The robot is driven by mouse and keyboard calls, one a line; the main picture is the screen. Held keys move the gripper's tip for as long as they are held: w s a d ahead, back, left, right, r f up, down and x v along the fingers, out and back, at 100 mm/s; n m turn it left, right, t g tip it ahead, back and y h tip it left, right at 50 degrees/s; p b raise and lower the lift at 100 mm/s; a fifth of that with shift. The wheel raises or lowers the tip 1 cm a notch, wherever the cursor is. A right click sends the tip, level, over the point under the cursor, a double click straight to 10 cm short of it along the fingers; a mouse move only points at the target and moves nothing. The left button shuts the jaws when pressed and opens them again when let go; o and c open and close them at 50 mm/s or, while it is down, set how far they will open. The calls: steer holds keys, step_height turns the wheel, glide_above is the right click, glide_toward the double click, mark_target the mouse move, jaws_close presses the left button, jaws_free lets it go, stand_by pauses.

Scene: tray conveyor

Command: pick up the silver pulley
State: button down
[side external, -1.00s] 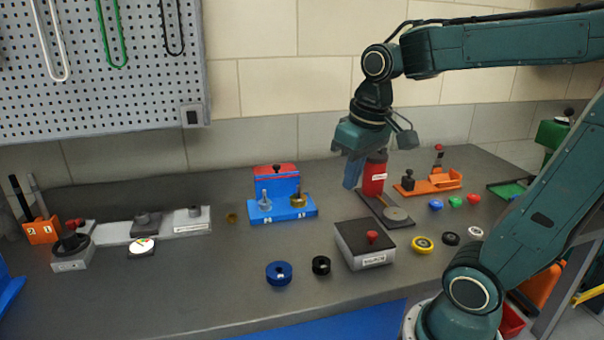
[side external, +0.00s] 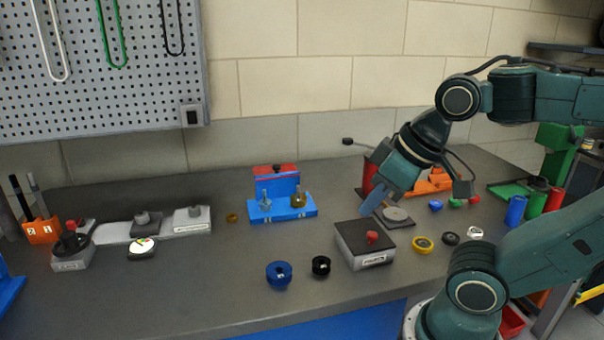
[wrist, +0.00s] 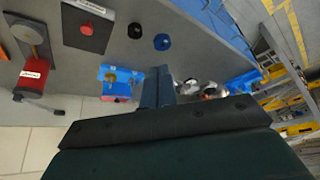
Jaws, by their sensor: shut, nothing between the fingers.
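A small silver-white round piece (side external: 475,232), which looks like the silver pulley, lies on the bench at the right, beside a black ring (side external: 450,238) and a yellow ring (side external: 423,245). I cannot make it out in the wrist view. My gripper (side external: 369,208) is tilted, with its fingers together and empty. In the side view its tips appear just above the back edge of the grey box, left of the silver piece and apart from it. The shut fingers (wrist: 157,88) also show in the wrist view.
A grey box with a red knob (side external: 352,234) stands before my gripper. A dark plate with a grey disc (side external: 396,215) is just behind. A blue fixture (side external: 283,209) stands left. A blue pulley (side external: 279,274) and black ring (side external: 321,265) lie in front. The front left bench is clear.

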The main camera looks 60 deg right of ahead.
stand_by(0.4)
steer(key=c, duration=0.9)
jaws_free()
